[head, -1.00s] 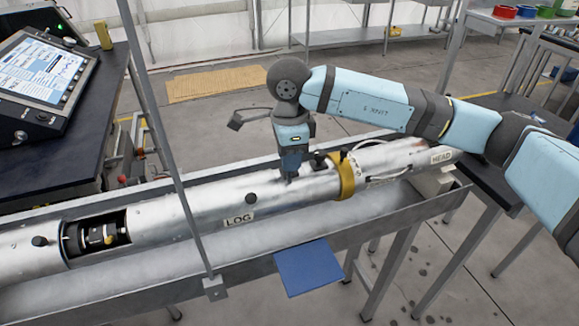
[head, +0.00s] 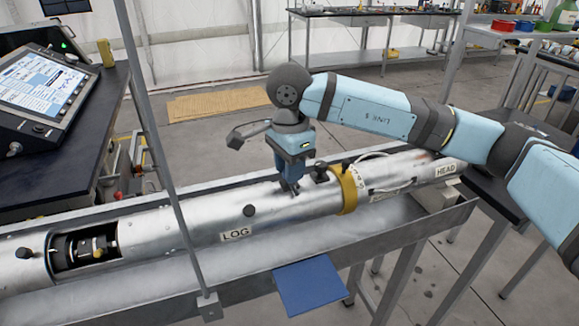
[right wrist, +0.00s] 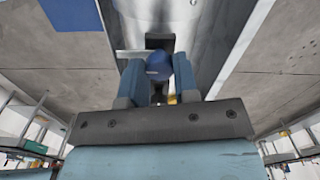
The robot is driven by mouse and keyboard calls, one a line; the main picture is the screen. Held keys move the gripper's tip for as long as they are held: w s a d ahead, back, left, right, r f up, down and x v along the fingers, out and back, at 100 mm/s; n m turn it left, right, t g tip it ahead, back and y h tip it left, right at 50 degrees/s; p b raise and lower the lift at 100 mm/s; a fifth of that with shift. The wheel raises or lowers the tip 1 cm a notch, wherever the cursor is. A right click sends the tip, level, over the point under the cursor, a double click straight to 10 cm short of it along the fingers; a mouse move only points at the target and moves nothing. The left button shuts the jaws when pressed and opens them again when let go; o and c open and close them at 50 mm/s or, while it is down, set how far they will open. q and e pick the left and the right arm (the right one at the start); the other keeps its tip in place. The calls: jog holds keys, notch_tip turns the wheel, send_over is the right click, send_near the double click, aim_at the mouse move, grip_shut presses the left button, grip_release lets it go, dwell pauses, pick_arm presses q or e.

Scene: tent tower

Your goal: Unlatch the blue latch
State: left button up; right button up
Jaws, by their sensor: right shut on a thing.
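The blue latch shows as a round blue knob (right wrist: 159,66) in the right wrist view, beside a dark slot (right wrist: 160,41) in the metal tube. My right gripper (right wrist: 159,73) has one finger on each side of the knob and is shut on it. In the head view my right gripper (head: 290,188) points down at the top of the long silver tube (head: 190,225), between the LOG label and the yellow collar. The fingers hide the latch there. My left gripper is not in view.
The tube lies in a grey metal trough (head: 245,295). A yellow collar (head: 347,189) and cables are right of my gripper. A thin grey post (head: 165,165) stands to its left. A blue panel (head: 312,288) hangs at the trough's front edge.

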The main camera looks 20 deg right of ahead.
jog(key=o, duration=0.9)
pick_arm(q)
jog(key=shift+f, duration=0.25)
pick_arm(e)
jog(key=shift+o, duration=0.2)
pick_arm(q)
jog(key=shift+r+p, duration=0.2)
jog(key=shift+p, duration=0.15)
pick_arm(e)
notch_tip(320, 180, up, 14)
jog(key=shift+f, duration=0.1)
